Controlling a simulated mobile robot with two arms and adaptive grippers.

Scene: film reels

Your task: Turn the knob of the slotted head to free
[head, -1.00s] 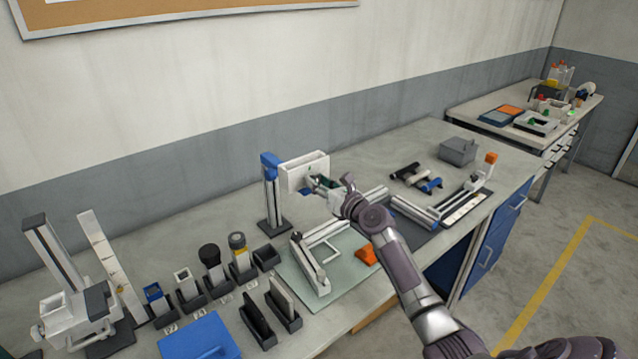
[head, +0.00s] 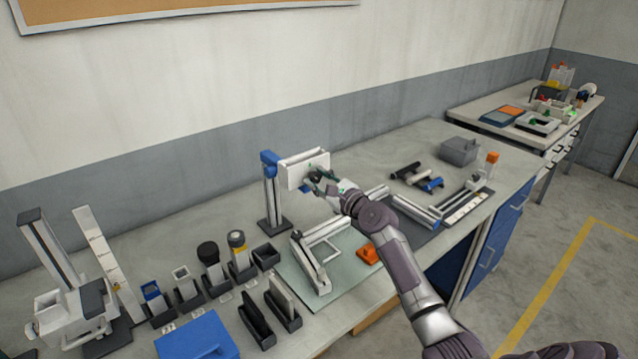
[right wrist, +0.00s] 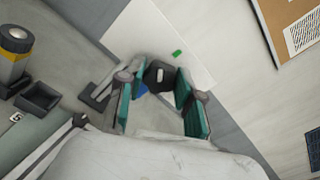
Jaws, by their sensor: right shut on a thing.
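The slotted head (head: 293,174) is a white block on a post with a blue top, standing at the back of the bench. Its dark knob (right wrist: 160,76) has a short pale line, and a green mark (right wrist: 177,53) lies on the white face up and right of it. My right gripper (head: 320,182) is at the front face of the head. In the right wrist view its teal-padded fingers (right wrist: 161,84) are on both sides of the knob, shut on it. Part of the knob is hidden by the fingers. My left gripper is not in view.
A green mat (head: 290,263) with a white and grey frame lies in front of the head. Several small holders stand to the left. Dark, white and blue cylinders (head: 418,177) lie to the right.

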